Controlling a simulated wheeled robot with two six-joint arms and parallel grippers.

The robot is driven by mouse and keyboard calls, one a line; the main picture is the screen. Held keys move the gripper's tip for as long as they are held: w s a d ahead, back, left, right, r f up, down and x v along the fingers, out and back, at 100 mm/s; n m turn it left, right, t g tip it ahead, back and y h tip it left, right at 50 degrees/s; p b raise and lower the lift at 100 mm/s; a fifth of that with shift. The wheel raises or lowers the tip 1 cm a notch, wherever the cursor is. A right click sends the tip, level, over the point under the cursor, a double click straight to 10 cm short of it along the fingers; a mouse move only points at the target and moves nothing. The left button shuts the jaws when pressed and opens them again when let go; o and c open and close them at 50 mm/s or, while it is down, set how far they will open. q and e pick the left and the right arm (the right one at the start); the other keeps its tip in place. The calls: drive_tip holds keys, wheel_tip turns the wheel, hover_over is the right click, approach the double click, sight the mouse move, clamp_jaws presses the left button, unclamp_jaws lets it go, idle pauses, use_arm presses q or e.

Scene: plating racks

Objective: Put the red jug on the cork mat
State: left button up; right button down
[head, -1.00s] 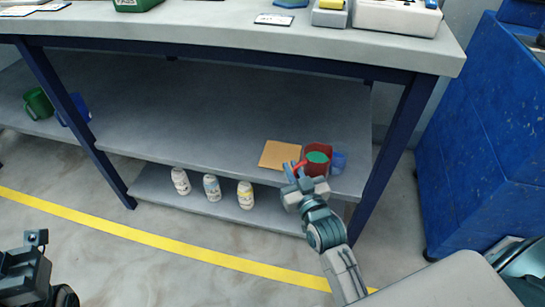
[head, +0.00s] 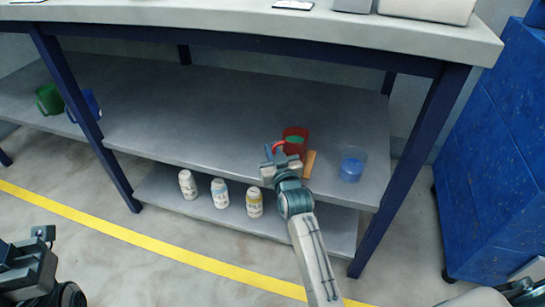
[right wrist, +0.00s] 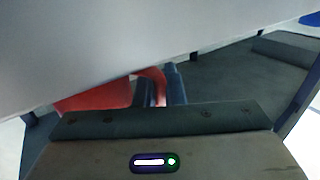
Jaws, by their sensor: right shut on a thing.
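The red jug (head: 295,137), with green showing inside its top, appears upright at the middle shelf's right part. My right gripper (head: 273,155) is shut on its handle from the left and front. The right wrist view shows the red body (right wrist: 95,98) and handle (right wrist: 155,77) at the fingers. The orange-tan cork mat (head: 310,163) is mostly hidden behind the jug and gripper; only its right part shows. The jug overlaps it in view; I cannot tell whether they touch. My left gripper (head: 22,255) is at the lower left, away from the shelves; its jaws are unclear.
A clear cup with blue contents (head: 352,165) stands right of the mat. A green mug (head: 48,99) and a blue mug (head: 84,105) stand at far left. Several bottles (head: 220,193) line the lower shelf. The tabletop (head: 250,20) overhangs; a table leg (head: 410,170) is at right.

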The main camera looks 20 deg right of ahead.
drive_tip(key=shift+f, duration=0.4)
drive_tip(key=shift+r, duration=0.1)
drive_tip(key=c, duration=1.5)
unclamp_jaws()
